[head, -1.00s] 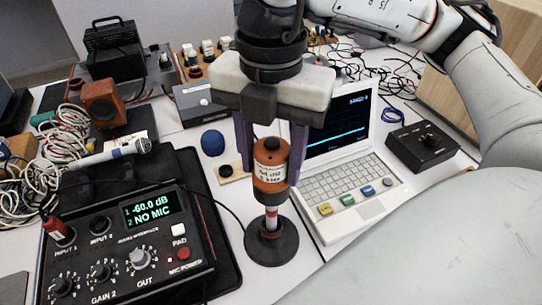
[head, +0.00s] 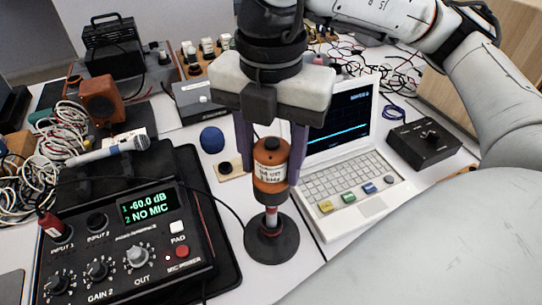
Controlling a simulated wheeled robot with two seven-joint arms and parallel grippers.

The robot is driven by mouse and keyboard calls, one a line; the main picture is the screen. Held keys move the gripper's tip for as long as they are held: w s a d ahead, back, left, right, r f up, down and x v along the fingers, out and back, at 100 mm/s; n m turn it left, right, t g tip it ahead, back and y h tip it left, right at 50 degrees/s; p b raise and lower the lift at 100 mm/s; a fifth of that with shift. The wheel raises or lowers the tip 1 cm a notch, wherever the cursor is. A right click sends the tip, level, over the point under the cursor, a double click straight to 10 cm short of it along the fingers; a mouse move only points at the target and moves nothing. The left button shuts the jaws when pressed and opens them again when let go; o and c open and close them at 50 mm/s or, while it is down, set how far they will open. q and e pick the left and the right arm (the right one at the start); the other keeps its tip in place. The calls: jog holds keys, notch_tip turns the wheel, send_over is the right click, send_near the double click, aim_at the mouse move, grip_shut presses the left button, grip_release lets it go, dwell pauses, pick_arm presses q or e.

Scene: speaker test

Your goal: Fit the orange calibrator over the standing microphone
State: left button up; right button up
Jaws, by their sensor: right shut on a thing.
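The orange calibrator (head: 270,165) is a short cylinder with a white label band and a dark top. My right gripper (head: 271,160) comes down from above and is shut on it, one purple finger on each side. The standing microphone (head: 271,217) is a thin upright post with red and white bands on a round black base (head: 271,241). The calibrator is upright directly above the post, and its lower end meets or hides the post's top. I cannot tell how far it is over the tip. My left gripper is not in view.
An audio interface (head: 125,245) reading "-60.0 dB, NO MIC" is at the front left. A laptop-like analyser (head: 345,165) stands right of the microphone, with a black box (head: 424,143) beyond. A handheld microphone (head: 110,150), cables and a blue ball (head: 212,140) are to the left.

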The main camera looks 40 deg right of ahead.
jog(key=o, duration=1.4)
jog(key=shift+c, duration=0.2)
jog(key=shift+r, duration=0.25)
notch_tip(320, 180, up, 9)
jog(key=shift+r+p, duration=0.1)
jog(key=shift+p, duration=0.7)
jog(key=shift+r, duration=0.35)
